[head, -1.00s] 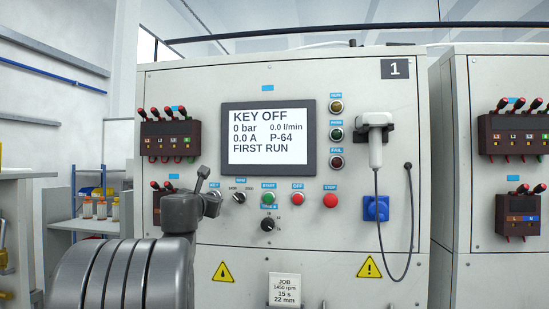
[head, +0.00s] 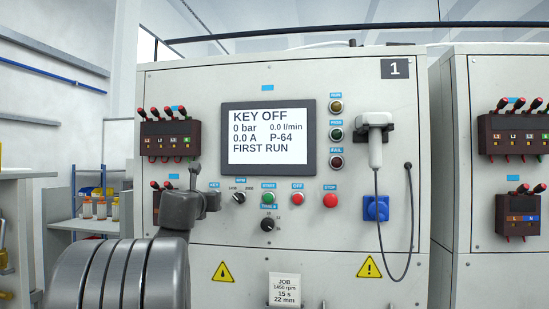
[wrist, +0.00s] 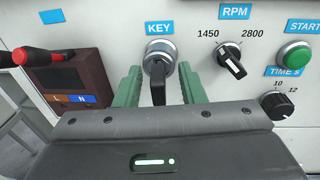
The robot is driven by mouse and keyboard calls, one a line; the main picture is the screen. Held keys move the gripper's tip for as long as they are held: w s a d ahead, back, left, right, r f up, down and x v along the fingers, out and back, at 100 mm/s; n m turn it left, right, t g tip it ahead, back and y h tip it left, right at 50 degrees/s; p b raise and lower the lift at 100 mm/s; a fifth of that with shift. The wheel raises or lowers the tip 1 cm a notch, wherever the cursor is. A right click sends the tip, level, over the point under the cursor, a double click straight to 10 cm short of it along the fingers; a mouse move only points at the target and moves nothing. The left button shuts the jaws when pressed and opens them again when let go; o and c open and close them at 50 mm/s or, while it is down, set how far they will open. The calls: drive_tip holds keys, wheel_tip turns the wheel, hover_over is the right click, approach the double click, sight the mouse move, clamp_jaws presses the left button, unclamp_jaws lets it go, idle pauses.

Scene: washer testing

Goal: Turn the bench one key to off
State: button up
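Bench one (head: 347,85) stands ahead, and its screen (head: 267,135) reads KEY OFF. In the wrist view the key (wrist: 158,92) sits in a round silver lock (wrist: 160,52) under the blue KEY label (wrist: 158,28). The key's dark grip points down, about upright. My gripper (wrist: 159,70) has its two green fingers apart, one on each side of the key. A gap shows between the key and each finger, so it is open. In the head view my wrist hides the key.
Right of the key are the RPM selector (wrist: 231,60), the green START button (wrist: 296,54) and the TIME knob (wrist: 278,105). A dark terminal box (wrist: 70,82) with red plugs is at left. A hand-held unit (head: 375,145) hangs farther right.

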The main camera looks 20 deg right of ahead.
drive_tip(key=shift+s+a, duration=0.1)
drive_tip(key=b+v, duration=0.2)
drive_tip(key=v, duration=1.1)
drive_tip(key=shift+s+b, duration=0.3)
drive_tip(key=shift+b, duration=0.05)
drive_tip(key=shift+w, duration=0.1)
drive_tip(key=p+x, duration=0.3)
drive_tip(key=x, duration=1)
drive_tip(key=shift+w, duration=0.45)
drive_tip(key=shift+s+m, duration=0.2)
drive_tip(key=shift+m, duration=0.1)
drive_tip(key=shift+w, duration=0.1)
